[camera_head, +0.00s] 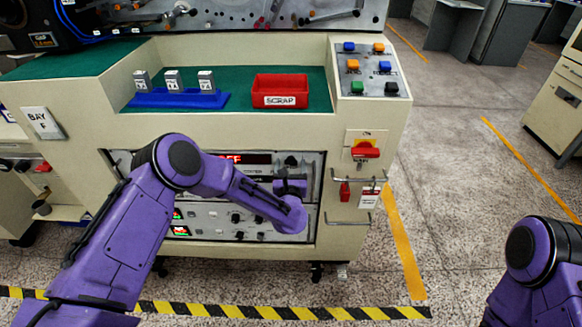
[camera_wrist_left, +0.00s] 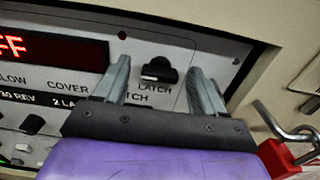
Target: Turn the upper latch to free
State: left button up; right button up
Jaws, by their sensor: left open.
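A black latch knob (camera_wrist_left: 160,70) sits on the grey control panel in the left wrist view, with the word LATCH printed just below it. Its turned position is hard to read. My left gripper (camera_wrist_left: 158,68) is open, with one grey finger on each side of the knob; I cannot tell whether either finger touches it. In the head view my left gripper (camera_head: 290,179) is at the upper right of the panel, and the purple arm hides part of the panel. Of my right arm only purple links show at the lower right edge; its gripper is out of view.
A red display (camera_wrist_left: 50,48) is left of the knob. A rail with a red padlock (camera_head: 345,191) and a tag (camera_head: 370,197) is right of the panel, below a red rotary switch (camera_head: 365,151). A red scrap bin (camera_head: 280,86) and blue rack (camera_head: 180,99) stand above.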

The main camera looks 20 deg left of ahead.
pick_arm(q)
jog(key=shift+c, duration=0.3)
jog(key=c, duration=1)
jog(key=m+b, duration=0.2)
jog(key=m, duration=0.1)
jog(key=shift+f+m, duration=0.1)
jog(key=shift+m, duration=0.3)
jog(key=m+b, duration=0.1)
jog(key=m, duration=0.3)
jog(key=shift+d+m, duration=0.15)
jog(key=shift+m, duration=0.15)
jog(key=m, duration=0.4)
jog(key=shift+b, duration=0.4)
jog(key=shift+f+m, duration=0.1)
jog(key=shift+m, duration=2.7)
